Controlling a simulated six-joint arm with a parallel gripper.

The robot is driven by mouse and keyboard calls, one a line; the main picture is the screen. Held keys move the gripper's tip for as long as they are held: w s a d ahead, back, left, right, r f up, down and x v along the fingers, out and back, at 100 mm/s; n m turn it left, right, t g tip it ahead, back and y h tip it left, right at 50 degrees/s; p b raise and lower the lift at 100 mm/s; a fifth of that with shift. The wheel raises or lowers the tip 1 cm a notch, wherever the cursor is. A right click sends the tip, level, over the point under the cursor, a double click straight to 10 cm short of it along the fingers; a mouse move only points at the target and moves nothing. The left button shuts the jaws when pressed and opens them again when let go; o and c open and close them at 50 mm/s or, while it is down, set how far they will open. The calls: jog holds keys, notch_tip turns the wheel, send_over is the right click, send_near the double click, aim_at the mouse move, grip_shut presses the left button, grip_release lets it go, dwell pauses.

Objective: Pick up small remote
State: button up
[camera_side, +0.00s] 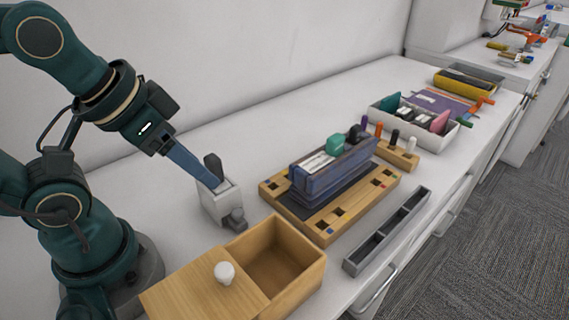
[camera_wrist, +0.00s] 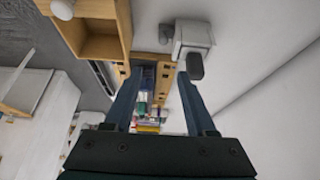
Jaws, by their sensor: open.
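A small dark, rounded slab (camera_side: 213,166) stands up out of a white-grey holder (camera_side: 218,203); it looks like the small remote, though I cannot be sure. In the wrist view the dark slab (camera_wrist: 195,67) shows at the tip of my right-hand finger, with the holder (camera_wrist: 192,35) behind it. My gripper (camera_side: 214,183) points down towards the holder from the left. In the wrist view my gripper (camera_wrist: 162,76) has its two blue-grey fingers well apart, with nothing between them. I cannot tell whether a finger touches the slab.
A wooden box (camera_side: 310,262) with a partly open lid and white knob stands in front. A wooden board (camera_side: 268,190) bears a blue caddy (camera_side: 335,174). A grey narrow tray (camera_side: 388,231) lies near the counter's front edge. The counter behind the holder is clear.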

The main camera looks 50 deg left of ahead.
jog(key=w+d+r+t, duration=0.1)
jog(key=w+r+t, duration=0.5)
jog(key=w, duration=0.5)
jog(key=t, duration=0.2)
send_over(352, 129)
jog(key=s+a, duration=0.1)
jog(key=s, duration=0.4)
notch_tip(352, 129, down, 2)
jog(key=shift+g, duration=0.6)
jog(key=f, duration=0.4)
jog(key=d+f, duration=0.1)
jog(key=f, duration=0.1)
jog(key=shift+w, duration=0.3)
jog(key=shift+f, duration=0.3)
jog(key=shift+w+f, duration=0.15)
jog(key=shift+f, duration=0.05)
jog(key=shift+x, duration=2.25)
